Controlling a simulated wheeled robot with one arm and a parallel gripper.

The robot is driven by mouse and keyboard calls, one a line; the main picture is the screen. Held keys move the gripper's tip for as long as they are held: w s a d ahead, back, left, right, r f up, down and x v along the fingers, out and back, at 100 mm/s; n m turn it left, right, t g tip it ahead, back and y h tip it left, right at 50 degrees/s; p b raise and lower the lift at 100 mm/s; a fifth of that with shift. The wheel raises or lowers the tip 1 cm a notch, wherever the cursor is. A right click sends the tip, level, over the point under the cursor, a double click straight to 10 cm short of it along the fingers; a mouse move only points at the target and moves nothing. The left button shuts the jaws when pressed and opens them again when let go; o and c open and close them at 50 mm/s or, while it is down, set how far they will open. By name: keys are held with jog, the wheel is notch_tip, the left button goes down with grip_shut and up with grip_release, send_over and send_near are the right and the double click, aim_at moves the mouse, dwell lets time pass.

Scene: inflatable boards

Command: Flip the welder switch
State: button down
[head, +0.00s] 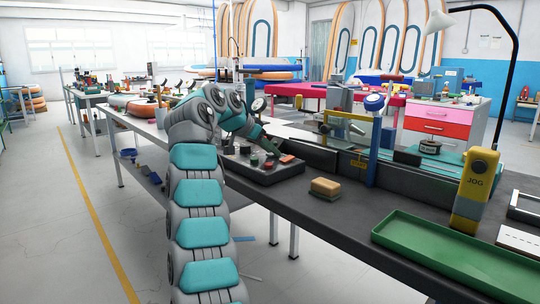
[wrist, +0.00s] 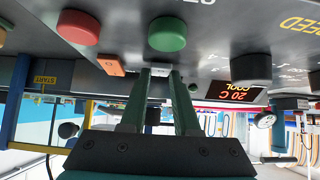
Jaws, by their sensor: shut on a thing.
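A dark sloped control panel (head: 262,176) stands on the bench in the head view. In the wrist view, upside down, the panel carries a green knob (wrist: 167,34), a red knob (wrist: 78,27), a black knob (wrist: 251,68) and an orange rocker (wrist: 111,64). A lit display (wrist: 239,92) reads 20 C COOL. My gripper (wrist: 160,74) is at the panel face, just beside the green knob, its two green fingers closed around a small pale switch piece (wrist: 160,71). The fingers hide most of this piece, and I cannot tell which way it is set.
A yellow sponge (head: 325,187), a green tray (head: 440,255) and a yellow JOG pendant (head: 475,190) are on the bench right of the panel. The floor left of the bench is mostly clear.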

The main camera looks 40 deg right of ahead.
jog(key=shift+a+f+h+b, duration=0.1)
jog(key=shift+f+h+b, duration=0.3)
jog(key=shift+b, duration=0.85)
jog(key=shift+a+f+h+b, duration=0.1)
jog(key=shift+h+b, duration=0.6)
jog(key=shift+b, duration=0.55)
jog(key=shift+a+r+h+b, duration=0.1)
jog(key=shift+r+h+b, duration=0.2)
jog(key=shift+r+b, duration=0.15)
jog(key=c, duration=0.6)
grip_release()
jog(key=shift+f, duration=0.15)
jog(key=shift+c, duration=0.2)
jog(key=v, duration=0.7)
jog(key=shift+s+a+r, duration=0.2)
jog(key=shift+a+r, duration=0.05)
jog(key=shift+a, duration=0.05)
jog(key=shift+w, duration=0.1)
